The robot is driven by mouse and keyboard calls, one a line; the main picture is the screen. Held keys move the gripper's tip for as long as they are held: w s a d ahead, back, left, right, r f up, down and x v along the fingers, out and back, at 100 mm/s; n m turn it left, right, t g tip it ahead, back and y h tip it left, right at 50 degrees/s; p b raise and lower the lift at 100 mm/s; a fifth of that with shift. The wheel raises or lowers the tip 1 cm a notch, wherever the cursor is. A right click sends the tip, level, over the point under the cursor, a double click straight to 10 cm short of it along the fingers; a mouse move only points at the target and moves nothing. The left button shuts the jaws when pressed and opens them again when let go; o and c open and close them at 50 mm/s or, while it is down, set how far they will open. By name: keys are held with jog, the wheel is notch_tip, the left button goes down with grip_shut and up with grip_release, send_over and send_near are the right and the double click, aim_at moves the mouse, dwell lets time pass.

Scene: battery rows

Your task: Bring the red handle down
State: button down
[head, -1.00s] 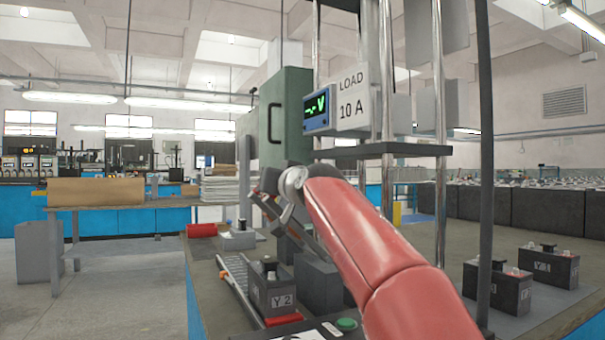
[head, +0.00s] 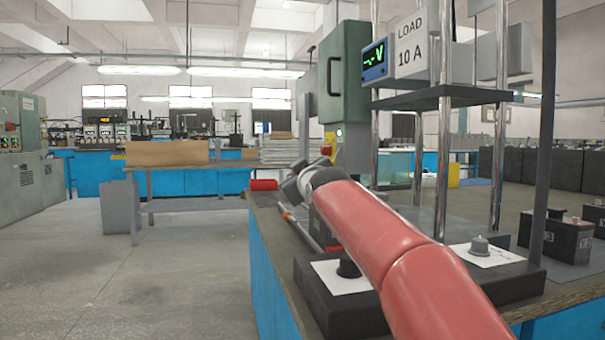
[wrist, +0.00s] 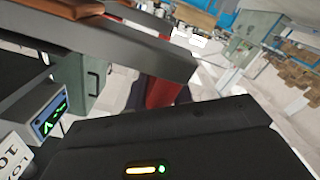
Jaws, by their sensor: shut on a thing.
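My gripper (head: 291,188) is at the end of my red arm, over the far left part of the bench in the head view. Its dark jaws are seen from behind. In the wrist view, a red upright piece, which looks like the red handle (wrist: 165,92), shows between a grey bar (wrist: 100,48) and the dark gripper body at the bottom. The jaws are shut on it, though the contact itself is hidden. A red cylinder (head: 264,184) shows just left of the jaws in the head view; I cannot tell whether it is the same piece.
The load stand (head: 430,98) with its meter (head: 375,60) rises right of my arm. A dark block (head: 325,300) with two terminals lies in front. A battery (head: 560,240) stands at right. A green box (head: 345,75) stands behind.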

jog(key=shift+w+d+f, duration=0.15)
jog(key=shift+d+f, duration=0.05)
jog(key=shift+f, duration=0.3)
jog(key=c, duration=1.4)
grip_release()
jog(key=shift+w+d+f, duration=0.1)
jog(key=shift+o, duration=0.2)
jog(key=shift+s, duration=0.4)
jog(key=b+v, duration=0.1)
jog(key=v, duration=0.6)
